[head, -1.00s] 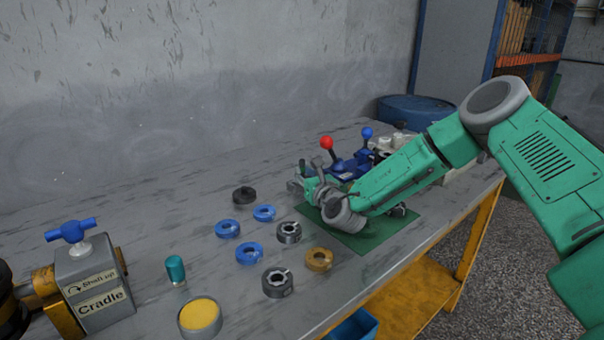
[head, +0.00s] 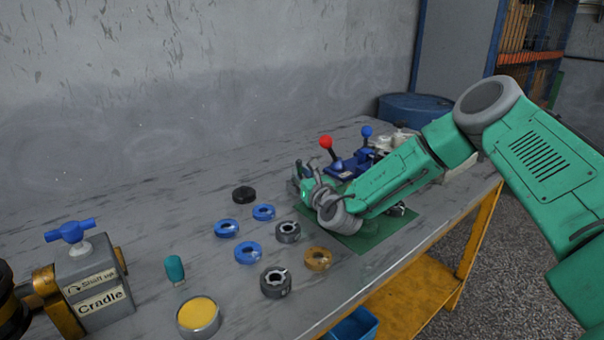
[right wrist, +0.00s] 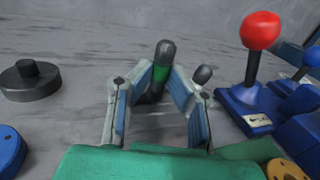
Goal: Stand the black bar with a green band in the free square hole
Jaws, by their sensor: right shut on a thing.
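The black bar with a green band (right wrist: 163,67) shows in the right wrist view between the two blue-padded fingers of my right gripper (right wrist: 162,95). The gripper is shut on it. The bar stands nearly upright, with its rounded dark top above the fingers; its lower end is dark and partly hidden. In the head view my right gripper (head: 305,182) is low over the table, by the back-left edge of the green mat (head: 368,240). I cannot make out the free square hole. My left gripper is not in view.
A second dark rounded knob (right wrist: 203,75) is close beside the right finger. The blue unit (head: 350,167) with a red-ball lever (head: 326,142) stands just right of the gripper. The cradle (head: 98,290) is far left.

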